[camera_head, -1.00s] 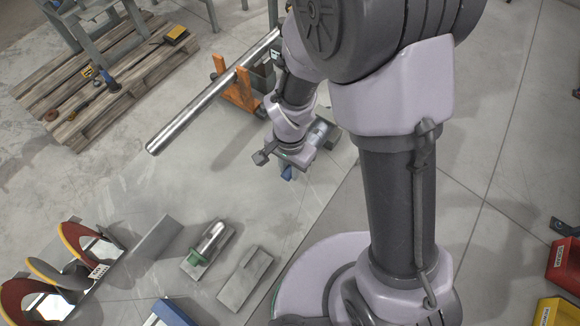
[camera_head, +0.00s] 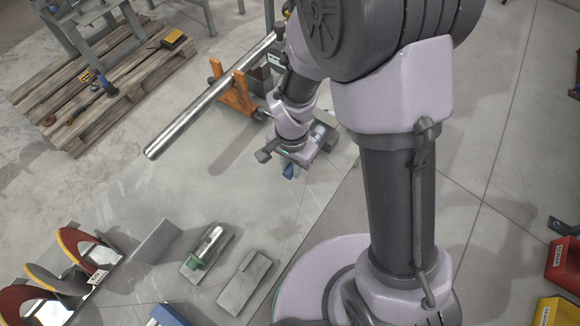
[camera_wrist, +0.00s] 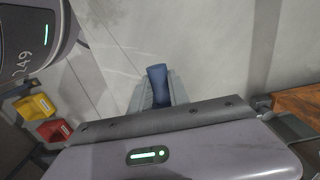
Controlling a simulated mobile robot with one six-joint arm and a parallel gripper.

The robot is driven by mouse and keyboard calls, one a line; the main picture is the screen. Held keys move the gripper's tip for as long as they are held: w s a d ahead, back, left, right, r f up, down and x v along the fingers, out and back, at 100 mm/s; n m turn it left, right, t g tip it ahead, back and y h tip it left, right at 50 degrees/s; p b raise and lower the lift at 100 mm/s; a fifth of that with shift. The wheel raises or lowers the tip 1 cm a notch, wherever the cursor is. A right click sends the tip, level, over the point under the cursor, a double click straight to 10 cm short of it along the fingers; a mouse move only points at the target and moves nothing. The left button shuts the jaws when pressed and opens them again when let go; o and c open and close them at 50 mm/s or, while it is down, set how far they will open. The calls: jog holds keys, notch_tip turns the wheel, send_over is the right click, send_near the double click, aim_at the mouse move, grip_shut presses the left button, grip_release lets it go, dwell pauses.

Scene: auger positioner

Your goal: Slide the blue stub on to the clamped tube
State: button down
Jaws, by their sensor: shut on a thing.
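The clamped tube (camera_head: 196,112) is a long shiny metal pipe. It slants across the head view and its lower left end is free. An orange clamp stand (camera_head: 236,94) holds it farther up. My gripper (camera_head: 287,163) is to the right of that free end, apart from the tube. It is shut on the blue stub (camera_head: 288,172), of which only a small part shows in the head view. In the wrist view the stub (camera_wrist: 158,86) pokes out beyond my grey fingers (camera_wrist: 157,99). The tube does not show clearly in the wrist view.
A metal cylinder with a green collar (camera_head: 196,262) lies in a grey block at the lower left. An empty grey block (camera_head: 243,283) is beside it. Red and yellow auger discs (camera_head: 80,250) stand at the left edge.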

jog(key=shift+w+d, duration=0.25)
jog(key=shift+w, duration=0.1)
jog(key=c, duration=1.2)
grip_release()
jog(key=shift+o, duration=0.2)
jog(key=shift+s, duration=0.1)
